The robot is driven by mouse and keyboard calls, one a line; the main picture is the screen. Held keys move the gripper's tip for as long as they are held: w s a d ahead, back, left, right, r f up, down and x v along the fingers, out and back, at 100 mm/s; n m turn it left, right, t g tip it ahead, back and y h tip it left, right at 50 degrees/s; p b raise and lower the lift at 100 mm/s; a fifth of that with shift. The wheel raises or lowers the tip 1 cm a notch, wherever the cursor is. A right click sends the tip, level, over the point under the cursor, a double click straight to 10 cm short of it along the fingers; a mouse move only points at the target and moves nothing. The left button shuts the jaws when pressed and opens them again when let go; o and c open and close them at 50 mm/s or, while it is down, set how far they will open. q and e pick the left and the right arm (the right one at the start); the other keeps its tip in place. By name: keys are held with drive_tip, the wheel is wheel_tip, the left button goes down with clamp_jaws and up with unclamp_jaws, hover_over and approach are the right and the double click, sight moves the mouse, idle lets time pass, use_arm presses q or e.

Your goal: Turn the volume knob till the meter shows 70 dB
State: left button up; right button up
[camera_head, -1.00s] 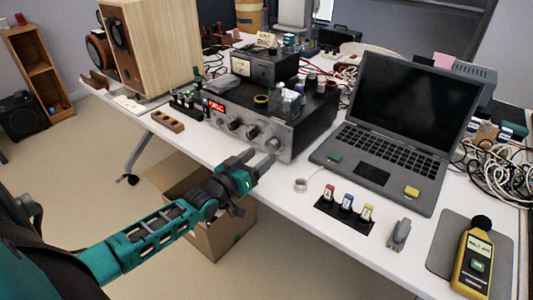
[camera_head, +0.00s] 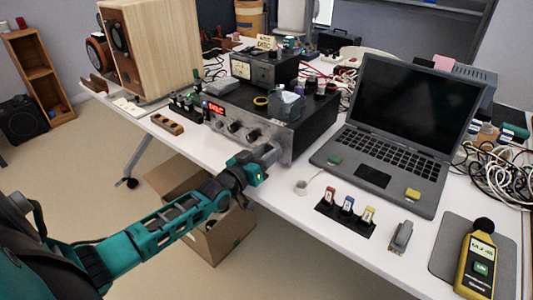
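The amplifier (camera_head: 291,136), a grey box with a red lit display (camera_head: 216,108), stands on the white table. Two smaller knobs (camera_head: 253,134) show on its front. The large knob at the front's right end is mostly hidden behind my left gripper (camera_head: 269,154), whose fingertips are at it. I cannot tell whether the fingers are closed on the knob. The yellow sound meter (camera_head: 477,262) lies on a grey mat (camera_head: 447,245) at the right; its digits are too small to read. My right gripper is not in view.
An open laptop (camera_head: 375,173) stands right of the amplifier. A wooden speaker (camera_head: 160,50) stands at the left. A cardboard box (camera_head: 223,240) is below.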

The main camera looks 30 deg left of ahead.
use_arm(q)
drive_tip(key=c, duration=0.5)
drive_tip(key=shift+r+m+p, duration=0.15)
drive_tip(key=shift+m+p, duration=0.35)
drive_tip(key=shift+m, duration=0.5)
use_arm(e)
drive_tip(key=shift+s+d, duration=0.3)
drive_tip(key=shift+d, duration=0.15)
use_arm(q)
drive_tip(key=o, duration=1.1)
drive_tip(key=shift+c, duration=0.2)
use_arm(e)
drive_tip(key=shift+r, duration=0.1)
use_arm(q)
drive_tip(key=shift+s, duration=0.35)
drive_tip(key=s+a+p, duration=0.1)
drive_tip(key=s+p, duration=0.1)
drive_tip(key=s, duration=1)
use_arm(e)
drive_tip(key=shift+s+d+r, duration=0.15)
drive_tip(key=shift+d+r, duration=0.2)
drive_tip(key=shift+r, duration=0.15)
